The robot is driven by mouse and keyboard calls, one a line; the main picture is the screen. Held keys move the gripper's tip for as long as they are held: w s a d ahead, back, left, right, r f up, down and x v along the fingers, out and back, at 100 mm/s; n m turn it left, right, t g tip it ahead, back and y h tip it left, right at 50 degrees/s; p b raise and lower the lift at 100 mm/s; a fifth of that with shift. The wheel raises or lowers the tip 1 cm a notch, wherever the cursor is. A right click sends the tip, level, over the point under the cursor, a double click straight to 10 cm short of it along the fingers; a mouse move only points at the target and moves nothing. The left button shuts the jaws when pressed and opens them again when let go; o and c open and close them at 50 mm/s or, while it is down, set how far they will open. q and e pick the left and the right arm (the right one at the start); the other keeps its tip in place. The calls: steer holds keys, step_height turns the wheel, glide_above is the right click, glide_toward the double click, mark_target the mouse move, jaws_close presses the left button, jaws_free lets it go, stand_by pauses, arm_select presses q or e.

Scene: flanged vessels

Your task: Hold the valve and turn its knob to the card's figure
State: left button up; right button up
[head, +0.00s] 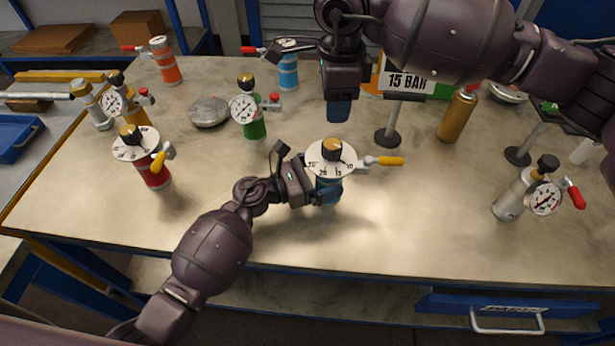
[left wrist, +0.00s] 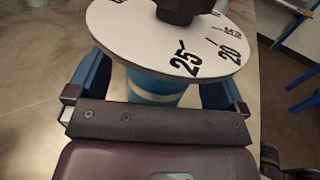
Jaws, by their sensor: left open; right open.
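The valve (head: 328,190) is a blue upright vessel with a white dial plate (head: 318,165) on top, a dark knob with an orange top (head: 331,148) and a yellow side lever (head: 390,161). The left wrist view shows its blue body (left wrist: 155,88) between the fingers of my left gripper (left wrist: 157,85), which is open around it; I cannot tell contact. In the head view my left gripper (head: 322,188) is partly hidden by the dial. My right gripper (head: 339,110) is open, pointing down behind the knob, empty. The card (head: 405,83) reads 15 BAR. The knob's setting is unclear.
A red vessel (head: 155,178), a green vessel (head: 254,129) and a yellow one (head: 133,112) stand left. A gold canister (head: 457,116) and a silver vessel (head: 511,199) stand right. The card's stand base (head: 388,138) is behind the valve. The front table area is clear.

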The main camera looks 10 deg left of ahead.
arm_select(q)
steer(key=shift+w+d, duration=0.2)
steer(key=shift+d, duration=0.25)
steer(key=c, duration=1.5)
steer(key=shift+o, duration=0.2)
